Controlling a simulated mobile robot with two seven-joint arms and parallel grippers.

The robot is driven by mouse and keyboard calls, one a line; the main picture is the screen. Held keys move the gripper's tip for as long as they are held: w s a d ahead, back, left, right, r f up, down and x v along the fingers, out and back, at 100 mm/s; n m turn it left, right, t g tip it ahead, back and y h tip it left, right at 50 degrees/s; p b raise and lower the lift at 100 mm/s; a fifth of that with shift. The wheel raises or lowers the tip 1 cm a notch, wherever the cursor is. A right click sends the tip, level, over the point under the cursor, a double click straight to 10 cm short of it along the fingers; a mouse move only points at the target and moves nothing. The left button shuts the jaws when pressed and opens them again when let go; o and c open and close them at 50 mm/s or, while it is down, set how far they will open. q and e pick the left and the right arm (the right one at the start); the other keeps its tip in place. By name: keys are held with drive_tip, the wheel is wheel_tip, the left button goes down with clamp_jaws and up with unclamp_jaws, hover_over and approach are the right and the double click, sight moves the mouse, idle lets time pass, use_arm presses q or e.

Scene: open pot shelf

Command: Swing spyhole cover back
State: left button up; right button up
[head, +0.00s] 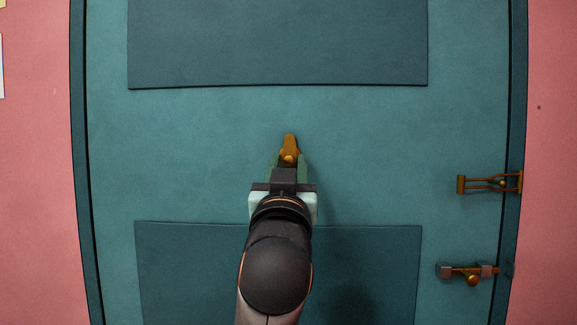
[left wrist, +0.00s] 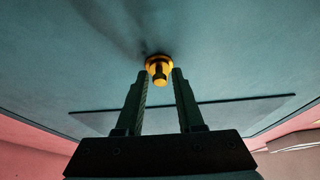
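The spyhole cover (head: 290,143) is a small brass piece on the teal door (head: 200,150), between its upper and lower panels. Its narrow end points up and a round knob shows at its lower part. In the left wrist view the brass cover (left wrist: 159,66) shows with its knob between the fingertips. My left gripper (head: 288,162) is at the cover from below, with one finger on each side. In the left wrist view its fingers (left wrist: 161,76) are apart. I cannot tell whether they touch the brass. My right gripper is not in view.
A brass latch (head: 490,184) and a brass bolt (head: 470,271) sit at the door's right edge. Raised panels lie above (head: 280,40) and below (head: 380,260) the cover. Pink walls (head: 550,120) flank the door. The door face around the cover is clear.

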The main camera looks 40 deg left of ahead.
use_arm(q)
drive_tip(key=shift+o, duration=0.9)
drive_tip(key=b+v, duration=0.3)
drive_tip(key=v, duration=0.9)
drive_tip(key=shift+s+b, duration=0.2)
drive_tip(key=shift+b, duration=0.15)
drive_tip(key=shift+d+f, duration=0.15)
